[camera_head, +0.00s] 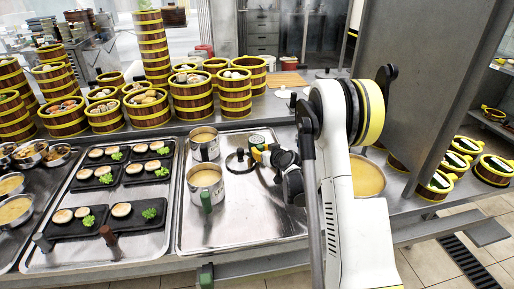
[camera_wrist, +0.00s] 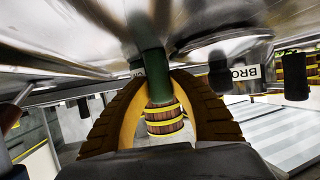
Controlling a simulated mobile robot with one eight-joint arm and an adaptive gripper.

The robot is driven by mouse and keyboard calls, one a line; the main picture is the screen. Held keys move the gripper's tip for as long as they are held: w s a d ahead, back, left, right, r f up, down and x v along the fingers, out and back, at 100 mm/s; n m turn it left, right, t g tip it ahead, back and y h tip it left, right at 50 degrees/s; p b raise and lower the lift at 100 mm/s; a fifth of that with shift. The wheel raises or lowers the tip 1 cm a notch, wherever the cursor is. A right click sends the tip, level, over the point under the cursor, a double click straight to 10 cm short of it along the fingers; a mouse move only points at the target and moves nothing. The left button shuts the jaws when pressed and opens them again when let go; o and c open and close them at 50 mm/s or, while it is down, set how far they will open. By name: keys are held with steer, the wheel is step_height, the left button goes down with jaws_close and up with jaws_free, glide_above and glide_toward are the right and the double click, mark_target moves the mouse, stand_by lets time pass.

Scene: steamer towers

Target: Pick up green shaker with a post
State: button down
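The green shaker shows in the wrist view as a dark green upright cylinder (camera_wrist: 150,62), with its lower end between my fingertips. My gripper (camera_wrist: 160,82) has a finger on each side of it, with little gap at the tips; whether they touch it I cannot tell. In the head view my gripper (camera_head: 257,152) is low over the right part of the metal tray, pointing left. My wrist hides some of this spot.
Two metal pots, a rear one (camera_head: 204,146) and a front one (camera_head: 206,182), stand left of my gripper on the tray (camera_head: 255,215). Steamer towers (camera_head: 190,100) line the back. A grey panel (camera_head: 415,90) rises at right. The tray's front right is clear.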

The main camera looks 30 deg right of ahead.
step_height(320, 180, up, 10)
steer(key=p, duration=0.4)
steer(key=shift+p, duration=0.3)
steer(key=c, duration=1.8)
jaws_free()
jaws_close()
